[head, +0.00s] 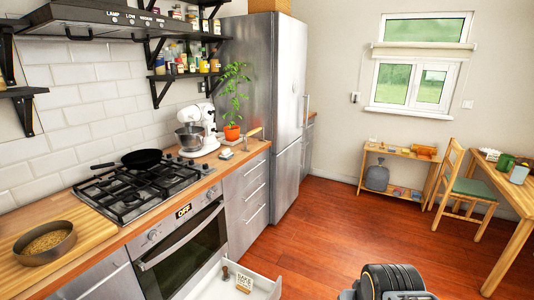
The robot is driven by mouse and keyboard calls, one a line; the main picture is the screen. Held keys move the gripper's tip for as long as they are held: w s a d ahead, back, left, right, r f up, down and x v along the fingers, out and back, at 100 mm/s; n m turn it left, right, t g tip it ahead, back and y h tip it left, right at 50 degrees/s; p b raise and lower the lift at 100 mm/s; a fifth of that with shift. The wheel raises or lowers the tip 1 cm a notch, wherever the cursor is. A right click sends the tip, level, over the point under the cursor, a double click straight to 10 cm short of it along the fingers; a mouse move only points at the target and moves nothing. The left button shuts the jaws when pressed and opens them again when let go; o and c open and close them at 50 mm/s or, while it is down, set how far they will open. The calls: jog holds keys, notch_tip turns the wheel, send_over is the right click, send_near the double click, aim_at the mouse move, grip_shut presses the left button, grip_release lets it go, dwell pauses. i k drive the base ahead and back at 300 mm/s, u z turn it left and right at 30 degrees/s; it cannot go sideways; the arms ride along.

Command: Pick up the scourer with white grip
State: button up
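I cannot make out for sure a scourer with a white grip. A small pale item (226,153) lies on the wooden counter (253,148), in front of the potted plant and right of the stand mixer. It could be the scourer, but it is too small to tell. Part of my own arm shows at the bottom, right of centre. My gripper's fingers are not seen.
A gas hob (140,187) with a black pan (141,158) and a bowl (45,241) are on the counter. A white drawer (212,286) stands open at the bottom. The wooden floor (330,230) is mostly clear. A table (508,190) and chair (468,187) stand right.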

aim_at(226, 155)
jog(key=z, duration=0.45)
jog(key=i, duration=4.5)
jog(key=u, duration=3.55)
jog(key=i, duration=1.05)
jog(key=u, duration=0.05)
